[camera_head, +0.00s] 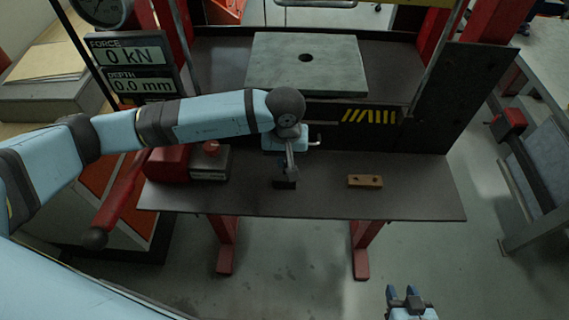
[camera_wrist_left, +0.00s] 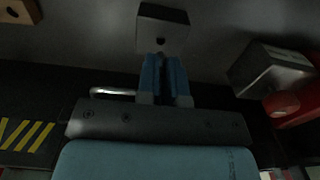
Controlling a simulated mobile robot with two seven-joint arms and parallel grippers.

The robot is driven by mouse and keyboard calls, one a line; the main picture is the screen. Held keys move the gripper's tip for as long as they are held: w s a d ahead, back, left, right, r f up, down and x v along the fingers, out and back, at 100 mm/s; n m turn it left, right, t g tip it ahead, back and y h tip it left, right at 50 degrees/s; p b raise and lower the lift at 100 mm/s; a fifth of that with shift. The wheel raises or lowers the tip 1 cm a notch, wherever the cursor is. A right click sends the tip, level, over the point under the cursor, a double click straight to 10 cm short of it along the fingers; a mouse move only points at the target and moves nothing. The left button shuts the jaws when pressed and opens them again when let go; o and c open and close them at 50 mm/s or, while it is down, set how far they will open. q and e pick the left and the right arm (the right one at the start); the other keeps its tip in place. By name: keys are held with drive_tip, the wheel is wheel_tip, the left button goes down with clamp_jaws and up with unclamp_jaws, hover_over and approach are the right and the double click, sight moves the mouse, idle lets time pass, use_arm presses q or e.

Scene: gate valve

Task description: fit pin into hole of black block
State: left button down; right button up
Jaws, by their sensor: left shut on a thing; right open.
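My left gripper (camera_head: 287,172) points down over the dark table, just above a small black block (camera_head: 285,184). In the left wrist view the closed fingers (camera_wrist_left: 161,56) point at the black block (camera_wrist_left: 148,14), with the tips close to its face and a round hole visible there. The left gripper is shut on the pin, whose held part is mostly hidden between the fingers. A bent bright metal rod (camera_head: 313,143) shows beside this gripper; I cannot tell whether it belongs to the pin. My right gripper (camera_head: 405,293) is open and empty, low in front of the table.
A brown block (camera_head: 365,181) with holes lies to the right on the dark table (camera_head: 425,200). A grey metal block (camera_head: 212,166) and a red part (camera_head: 168,164) stand to the left. A thick plate (camera_head: 340,75) with a hole lies behind. The table's right side is clear.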

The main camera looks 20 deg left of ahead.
sight(285, 162)
use_arm(q)
wheel_tip(285, 162, down, 3)
drive_tip(key=shift+f+p, duration=0.1)
drive_tip(key=shift+p, duration=0.4)
drive_tip(key=shift+f, duration=0.3)
drive_tip(key=c, duration=1.3)
unclamp_jaws()
drive_tip(key=shift+o, duration=0.2)
drive_tip(key=shift+r, duration=0.1)
wheel_tip(285, 162, up, 11)
drive_tip(key=b, duration=0.3)
drive_tip(key=shift+b, duration=0.35)
drive_tip(key=shift+r, duration=0.45)
drive_tip(key=shift+s+f, duration=0.1)
drive_tip(key=shift+s, duration=0.05)
